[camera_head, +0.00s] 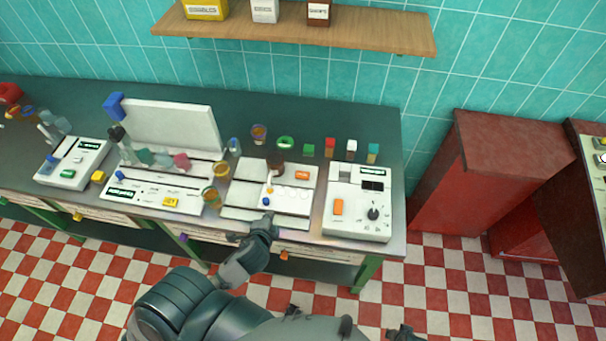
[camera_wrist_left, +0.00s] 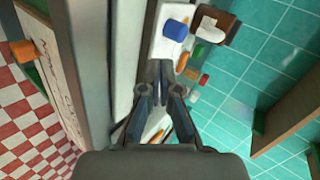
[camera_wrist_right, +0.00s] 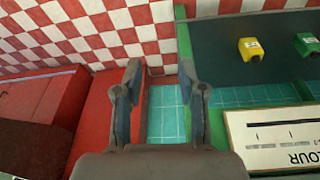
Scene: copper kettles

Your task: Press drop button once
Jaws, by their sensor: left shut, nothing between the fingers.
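A white dispenser machine (camera_head: 240,197) stands on the dark counter with a brown cup (camera_head: 276,165) at its back. It has a blue button (camera_head: 266,201), a row of small pale buttons (camera_head: 292,194) and an orange part (camera_head: 302,175). Labels are too small to read, so I cannot tell which is the drop button. My left gripper (camera_head: 268,218) is shut and empty, at the machine's front edge. In the left wrist view its closed fingertips (camera_wrist_left: 160,66) are apart from the blue button (camera_wrist_left: 175,30). My right gripper (camera_wrist_right: 160,72) is open and empty, away from the counter.
A second white machine (camera_head: 352,221) with a dial and orange switch stands to the right. Other machines and coloured cups crowd the left. Small coloured blocks (camera_head: 330,148) line the back. A wooden shelf (camera_head: 300,29) hangs above. A red cabinet (camera_head: 470,175) stands at the right.

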